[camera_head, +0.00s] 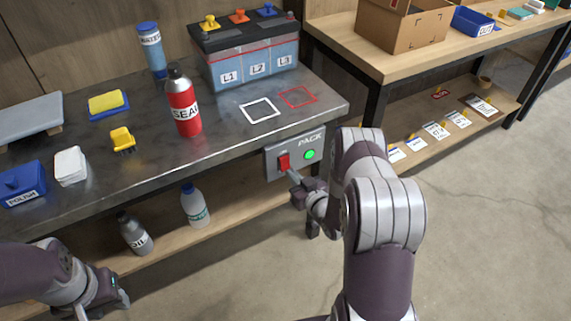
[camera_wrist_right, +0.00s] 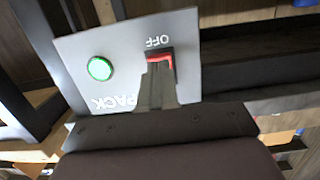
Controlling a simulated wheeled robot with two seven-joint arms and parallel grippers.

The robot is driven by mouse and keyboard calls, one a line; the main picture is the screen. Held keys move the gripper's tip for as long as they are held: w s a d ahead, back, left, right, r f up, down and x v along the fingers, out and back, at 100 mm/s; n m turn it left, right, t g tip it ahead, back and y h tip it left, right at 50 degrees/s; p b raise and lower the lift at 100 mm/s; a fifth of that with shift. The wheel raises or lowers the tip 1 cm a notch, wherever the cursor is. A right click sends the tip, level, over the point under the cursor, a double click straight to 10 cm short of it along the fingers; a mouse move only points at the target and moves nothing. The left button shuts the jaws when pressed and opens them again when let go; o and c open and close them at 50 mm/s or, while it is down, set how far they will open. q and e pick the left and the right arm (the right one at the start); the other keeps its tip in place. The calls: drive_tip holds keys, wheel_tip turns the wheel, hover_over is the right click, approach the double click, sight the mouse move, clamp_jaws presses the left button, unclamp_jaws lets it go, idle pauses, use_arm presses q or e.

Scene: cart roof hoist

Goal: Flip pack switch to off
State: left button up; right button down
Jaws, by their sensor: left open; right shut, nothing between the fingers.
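The grey PACK panel (camera_head: 294,154) is fixed to the front edge of the metal bench. It carries a red switch (camera_head: 284,162) and a lit green lamp (camera_head: 309,154). My right gripper (camera_head: 293,174) is shut and empty, with its fingertips at the lower part of the switch. In the right wrist view the panel (camera_wrist_right: 190,45) appears upside down, and the shut fingers (camera_wrist_right: 158,72) overlap the red switch (camera_wrist_right: 160,55) beside the OFF label. Whether they touch it I cannot tell. My left gripper (camera_head: 105,303) is open and empty at the lower left, away from the panel.
On the bench stand a red SEAL bottle (camera_head: 183,103), a battery box (camera_head: 247,60), a blue bottle (camera_head: 152,50) and a yellow sponge (camera_head: 105,101). Two bottles, one white (camera_head: 195,205), stand on the lower shelf. The floor at right is clear.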

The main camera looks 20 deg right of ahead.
drive_tip(key=shift+w+a+f+b, duration=0.15)
drive_tip(key=shift+w+b, duration=0.25)
drive_tip(key=shift+w, duration=0.45)
idle(0.3)
drive_tip(key=s+r+p, duration=0.1)
drive_tip(key=s+p, duration=0.2)
drive_tip(key=s, duration=0.4)
drive_tip(key=shift+d, duration=0.35)
